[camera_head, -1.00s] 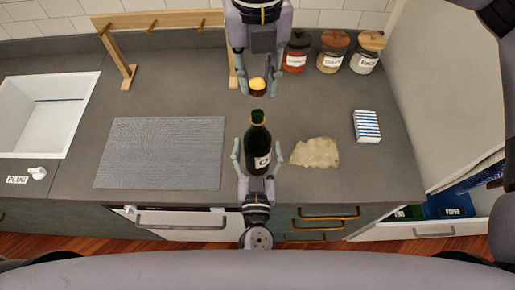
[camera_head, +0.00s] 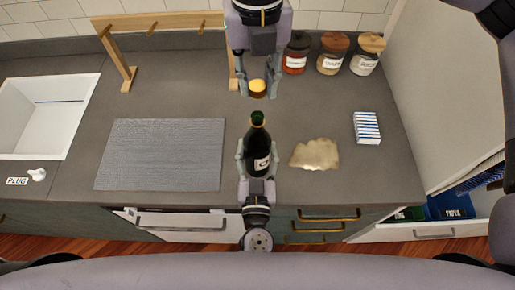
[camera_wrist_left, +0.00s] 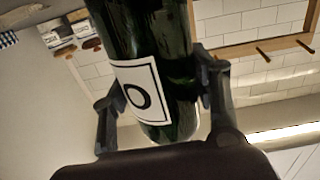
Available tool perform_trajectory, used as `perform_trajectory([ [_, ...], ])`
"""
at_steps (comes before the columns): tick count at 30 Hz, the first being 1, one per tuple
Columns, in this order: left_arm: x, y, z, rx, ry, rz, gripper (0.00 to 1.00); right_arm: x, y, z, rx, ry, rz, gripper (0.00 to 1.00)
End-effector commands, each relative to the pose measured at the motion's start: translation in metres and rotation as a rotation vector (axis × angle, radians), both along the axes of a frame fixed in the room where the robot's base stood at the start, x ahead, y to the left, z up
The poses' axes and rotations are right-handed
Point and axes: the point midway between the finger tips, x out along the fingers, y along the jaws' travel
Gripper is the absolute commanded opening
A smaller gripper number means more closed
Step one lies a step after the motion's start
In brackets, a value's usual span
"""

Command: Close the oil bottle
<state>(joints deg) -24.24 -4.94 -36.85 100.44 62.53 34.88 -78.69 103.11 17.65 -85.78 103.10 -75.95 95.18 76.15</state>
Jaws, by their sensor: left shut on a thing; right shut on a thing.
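The dark green oil bottle (camera_head: 258,146) stands on the counter in the head view, its neck open at the top and a white label on its front. My left gripper (camera_head: 257,148) reaches in from the front edge and is shut on the bottle's body, one finger on each side. The bottle also fills the middle of the left wrist view (camera_wrist_left: 150,60), between both fingers. My right gripper (camera_head: 258,92) comes down from the top and is shut on a small cap with an orange-yellow top (camera_head: 257,86), apart from the bottle's mouth.
A beige cloth-like piece (camera_head: 315,154) lies right of the bottle, with a striped sponge (camera_head: 367,128) beyond it. A grey mat (camera_head: 160,155) lies to the left. Lidded jars (camera_head: 331,56) stand behind right, a wooden rack (camera_head: 120,60) behind left, and a white sink (camera_head: 40,120) far left.

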Motion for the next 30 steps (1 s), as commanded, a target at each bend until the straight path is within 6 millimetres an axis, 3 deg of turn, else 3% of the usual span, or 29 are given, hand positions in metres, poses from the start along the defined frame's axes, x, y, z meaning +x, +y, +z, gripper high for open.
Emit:
perform_trajectory([
  [13, 0.000, 0.000, 0.000, 0.001, 0.000, 0.001, 0.04, -0.001, 0.000, -0.049, -0.002, 0.002, 0.000, 0.17],
  [30, 0.000, 0.000, 0.000, 0.001, 0.000, 0.001, 0.04, -0.001, 0.000, -0.052, -0.003, 0.001, 0.000, 0.17],
])
